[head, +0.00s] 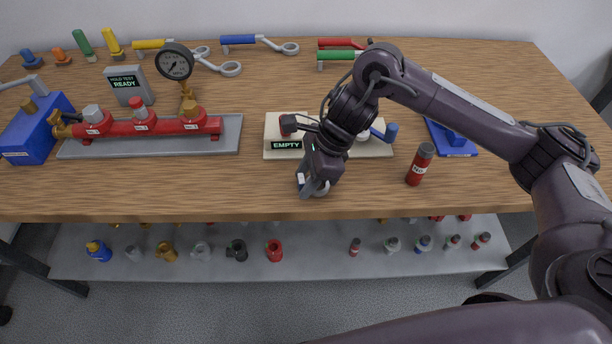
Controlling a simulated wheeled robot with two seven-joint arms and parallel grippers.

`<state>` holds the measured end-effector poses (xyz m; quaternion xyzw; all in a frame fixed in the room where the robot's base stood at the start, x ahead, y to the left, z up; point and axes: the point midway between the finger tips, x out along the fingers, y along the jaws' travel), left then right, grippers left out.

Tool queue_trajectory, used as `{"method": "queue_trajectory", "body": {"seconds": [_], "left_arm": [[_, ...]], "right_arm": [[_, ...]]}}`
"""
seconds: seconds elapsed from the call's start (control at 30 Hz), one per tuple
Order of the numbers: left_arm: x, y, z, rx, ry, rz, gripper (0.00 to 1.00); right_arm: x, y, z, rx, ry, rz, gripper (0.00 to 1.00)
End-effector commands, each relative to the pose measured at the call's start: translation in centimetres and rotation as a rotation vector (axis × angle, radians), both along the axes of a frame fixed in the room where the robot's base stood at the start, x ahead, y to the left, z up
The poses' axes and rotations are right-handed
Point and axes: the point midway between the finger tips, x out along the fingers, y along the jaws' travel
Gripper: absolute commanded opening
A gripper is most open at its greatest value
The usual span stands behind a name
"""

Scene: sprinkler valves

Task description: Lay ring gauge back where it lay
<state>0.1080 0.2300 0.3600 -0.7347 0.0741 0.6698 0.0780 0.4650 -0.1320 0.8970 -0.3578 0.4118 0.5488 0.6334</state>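My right gripper (311,187) points down at the wooden bench near its front edge, in front of a cream test stand (372,151). A small grey, rounded piece that looks like the ring gauge (323,189) shows at its fingertips, low over or on the wood. The fingers and wrist cover part of it, so I cannot tell whether they grip it or whether it touches the bench. My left gripper is not in view.
The cream stand's display (286,145) reads EMPTY. A red manifold (150,126) on a grey plate lies left. Bare wood (240,185) lies left of my gripper.

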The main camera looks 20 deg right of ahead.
Motion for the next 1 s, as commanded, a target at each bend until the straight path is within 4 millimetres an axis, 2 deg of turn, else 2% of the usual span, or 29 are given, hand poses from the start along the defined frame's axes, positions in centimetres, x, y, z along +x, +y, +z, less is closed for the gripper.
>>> {"method": "queue_trajectory", "body": {"seconds": [0.03,0.1,0.43,0.8,1.0], "left_arm": [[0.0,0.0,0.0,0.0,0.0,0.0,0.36],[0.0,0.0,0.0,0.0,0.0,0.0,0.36],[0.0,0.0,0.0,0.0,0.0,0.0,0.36],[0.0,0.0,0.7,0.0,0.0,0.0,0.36],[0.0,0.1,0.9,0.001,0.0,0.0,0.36]], "right_arm": [[0.0,0.0,0.0,0.0,0.0,0.0,0.45],[0.0,0.0,0.0,0.0,0.0,0.0,0.52],[0.0,-0.3,0.5,-0.001,-0.002,-0.001,0.52],[-0.2,-2.6,5.9,-0.002,-0.005,-0.001,0.52],[-0.4,-3.1,7.1,-0.001,-0.001,0.0,0.52]]}}
